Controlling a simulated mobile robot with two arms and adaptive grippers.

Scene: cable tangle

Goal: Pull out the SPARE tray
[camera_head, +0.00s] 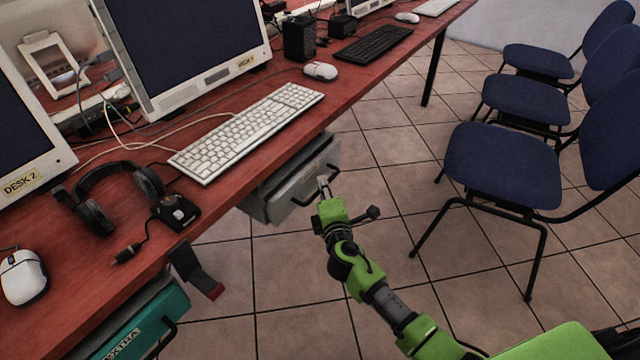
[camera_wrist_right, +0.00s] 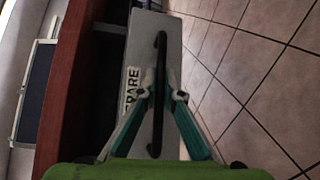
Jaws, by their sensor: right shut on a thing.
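The grey SPARE tray (camera_head: 275,204) hangs under the red desk's front edge, in the middle of the head view. In the right wrist view its pale front (camera_wrist_right: 142,50) carries a partly covered label ending in "PARE". A black bar handle (camera_wrist_right: 161,50) runs along that front. My right gripper (camera_head: 323,182) is shut on the handle, its two fingers (camera_wrist_right: 160,96) meeting around the bar in the right wrist view. How far the tray stands out is hard to tell. My left gripper is not in view.
A teal tray (camera_head: 150,325) marked "XTRA" hangs at lower left. A dark red-tipped strap (camera_head: 197,272) hangs from the desk edge. A keyboard (camera_head: 248,130), headset (camera_head: 105,195) and cables lie on the desk. Blue chairs (camera_head: 500,160) stand right; tiled floor before the tray is clear.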

